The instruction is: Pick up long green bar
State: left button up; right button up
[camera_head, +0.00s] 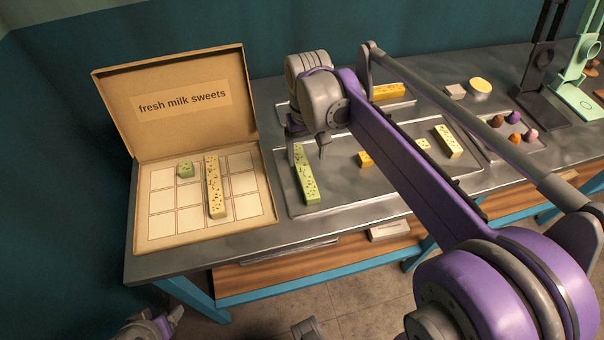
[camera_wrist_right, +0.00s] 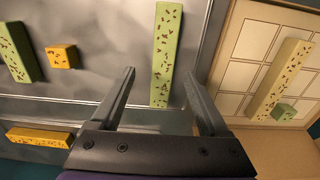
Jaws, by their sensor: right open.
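The long green bar (camera_head: 306,174) with dark specks lies at the left end of a metal tray (camera_head: 340,208). My right gripper (camera_head: 309,147) is open and empty above and beside the bar's far end. In the right wrist view the green bar (camera_wrist_right: 166,55) shows between and beyond the open fingers of my right gripper (camera_wrist_right: 160,78), apart from them. A shorter green bar (camera_wrist_right: 20,52) lies elsewhere on the tray in that view. Part of my left gripper (camera_head: 160,325) shows at the bottom edge; its jaws are unclear.
An open cardboard box (camera_head: 145,205) stands left, holding a long yellow bar (camera_head: 215,187) and a small green cube (camera_head: 185,170). An orange cube (camera_head: 365,158) and pale yellow bar (camera_head: 447,142) share the tray. A yellow-orange bar (camera_head: 388,91) lies behind. My right arm hides part of the tray.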

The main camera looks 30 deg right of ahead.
aim_at(304, 169)
jog(key=shift+w+a+f+b, duration=0.1)
jog(key=shift+w+f+b, duration=0.05)
jog(key=shift+f, duration=1.4)
jog(key=shift+w+a+f+b, duration=0.1)
jog(key=shift+w+f+b, duration=0.05)
jog(key=shift+f, duration=1.4)
grip_shut()
